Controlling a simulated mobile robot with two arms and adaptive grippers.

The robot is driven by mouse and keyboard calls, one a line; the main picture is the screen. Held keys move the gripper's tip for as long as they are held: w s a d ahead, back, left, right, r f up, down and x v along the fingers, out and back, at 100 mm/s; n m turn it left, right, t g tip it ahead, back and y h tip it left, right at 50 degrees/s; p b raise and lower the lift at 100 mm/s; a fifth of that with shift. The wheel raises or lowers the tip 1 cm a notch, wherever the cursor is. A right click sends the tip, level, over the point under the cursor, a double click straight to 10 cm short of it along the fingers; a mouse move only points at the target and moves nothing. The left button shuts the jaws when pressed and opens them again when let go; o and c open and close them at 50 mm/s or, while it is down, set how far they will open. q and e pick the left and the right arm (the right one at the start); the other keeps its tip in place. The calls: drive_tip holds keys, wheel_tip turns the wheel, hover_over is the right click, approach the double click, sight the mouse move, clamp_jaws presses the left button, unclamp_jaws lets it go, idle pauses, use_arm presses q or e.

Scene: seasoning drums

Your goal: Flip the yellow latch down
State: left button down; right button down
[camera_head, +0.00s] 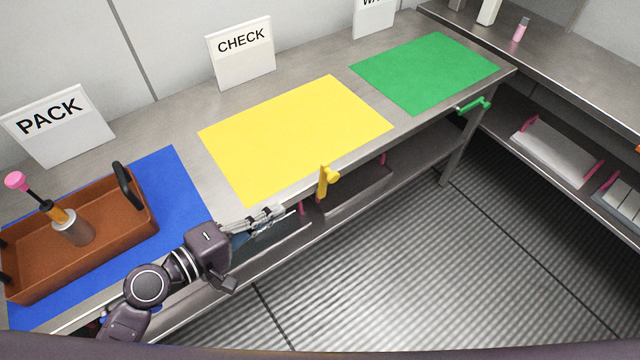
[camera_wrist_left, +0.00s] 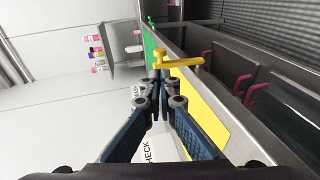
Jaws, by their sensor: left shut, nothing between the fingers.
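The yellow latch (camera_head: 326,180) is fixed at the front edge of the table, by the near right part of the yellow mat. Its arm stands upright in the head view. In the left wrist view the latch (camera_wrist_left: 180,63) shows just beyond the fingertips, with its arm pointing to the right. My left gripper (camera_head: 283,210) is shut and empty, to the left of the latch along the front edge. From these views I cannot tell how large the gap to the latch is. My right gripper is not in view.
A brown tray (camera_head: 110,242) with black handles stands on the blue mat (camera_head: 178,165) at left, holding a pink-topped tool. A green latch (camera_head: 474,105) sits on the edge by the green mat (camera_head: 425,72). A lower shelf (camera_head: 405,158) holds bins. The yellow mat (camera_head: 295,135) is bare.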

sight(329, 180)
use_arm(q)
drive_tip(key=p+x, duration=0.3)
drive_tip(key=x, duration=0.9)
drive_tip(key=shift+w+d+p, duration=0.25)
drive_tip(key=shift+p, duration=0.05)
drive_tip(key=shift+w+d+f, duration=0.3)
drive_tip(key=shift+w+d, duration=0.15)
drive_tip(key=shift+d, duration=0.05)
